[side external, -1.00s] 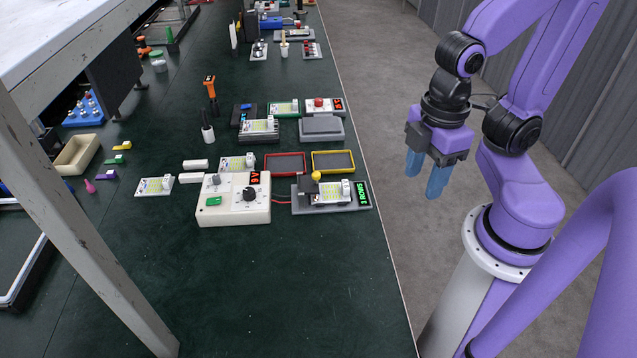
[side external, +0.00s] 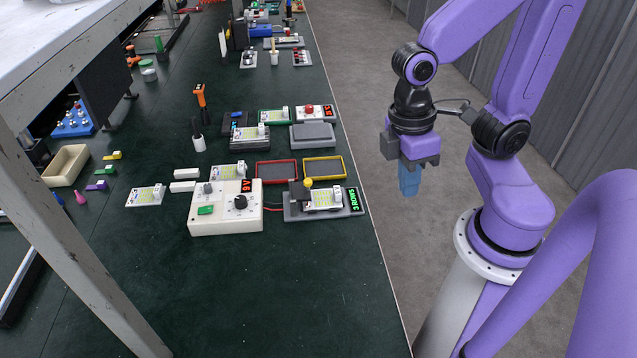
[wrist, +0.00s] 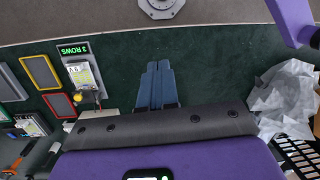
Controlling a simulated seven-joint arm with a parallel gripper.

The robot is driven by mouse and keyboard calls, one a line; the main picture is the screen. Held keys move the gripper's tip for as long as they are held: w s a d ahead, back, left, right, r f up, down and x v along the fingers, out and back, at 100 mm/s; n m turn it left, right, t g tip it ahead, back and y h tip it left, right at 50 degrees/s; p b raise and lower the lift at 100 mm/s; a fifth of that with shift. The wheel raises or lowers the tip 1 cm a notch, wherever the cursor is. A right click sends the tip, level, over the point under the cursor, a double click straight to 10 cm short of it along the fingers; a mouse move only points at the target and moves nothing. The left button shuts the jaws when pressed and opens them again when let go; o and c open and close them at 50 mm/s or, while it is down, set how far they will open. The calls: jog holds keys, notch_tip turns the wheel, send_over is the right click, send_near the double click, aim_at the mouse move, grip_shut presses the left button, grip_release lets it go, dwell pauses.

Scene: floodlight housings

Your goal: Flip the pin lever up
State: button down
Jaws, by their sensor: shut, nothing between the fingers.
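A grey fixture (side external: 297,212) sits near the table's right edge in the side view and holds a light board (side external: 325,199). A yellow ball knob (side external: 308,183) stands at its back left, over a dark block; I take it as the pin lever, but its exact position is too small to tell. A green display (side external: 355,198) on the fixture seems to read 3 ROWS. The knob also shows in the wrist view (wrist: 78,98). My gripper (side external: 408,193) is shut and empty, pointing down, right of the fixture and apart from it, beyond the table edge in the side view.
A white control box (side external: 225,222) with knobs and a green switch stands left of the fixture. A red-rimmed tray (side external: 277,162) and a yellow-rimmed tray (side external: 324,159) lie behind. More boards and tools stand farther back. The table's front is clear.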

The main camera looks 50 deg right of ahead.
jog(key=w+d+f+m+g+y, duration=0.2)
jog(key=w+f+m+g+y, duration=0.1)
jog(key=w+f+m+y, duration=0.35)
jog(key=w+d+f+m+g+y, duration=0.2)
jog(key=w+f+m+y, duration=0.25)
jog(key=w+m, duration=0.45)
jog(key=w+d+f+m+t+y, duration=0.1)
jog(key=w+d+f+m+t, duration=0.1)
jog(key=d+f+m+t, duration=0.2)
jog(key=w+d+f+m+t+y, duration=0.1)
jog(key=d+f+m+t+y, duration=0.1)
jog(key=d+m+t, duration=0.4)
jog(key=w+d+f+m+t+y, duration=0.1)
jog(key=w+d+f+m+t, duration=0.1)
jog(key=d+f+m+t, duration=0.3)
jog(key=shift+w+d+f+m+t, duration=0.35)
jog(key=shift+m+t, duration=0.15)
jog(key=shift+m, duration=0.25)
jog(key=shift+r+y, duration=0.1)
jog(key=shift+y, duration=0.2)
send_near(302, 187)
jog(key=a, duration=0.1)
jog(key=w+a, duration=0.1)
jog(key=a, duration=0.1)
jog(key=a+r, duration=0.1)
jog(key=shift+w+a+r, duration=0.1)
jog(key=shift+w+a, duration=0.05)
jog(key=shift+w, duration=0.05)
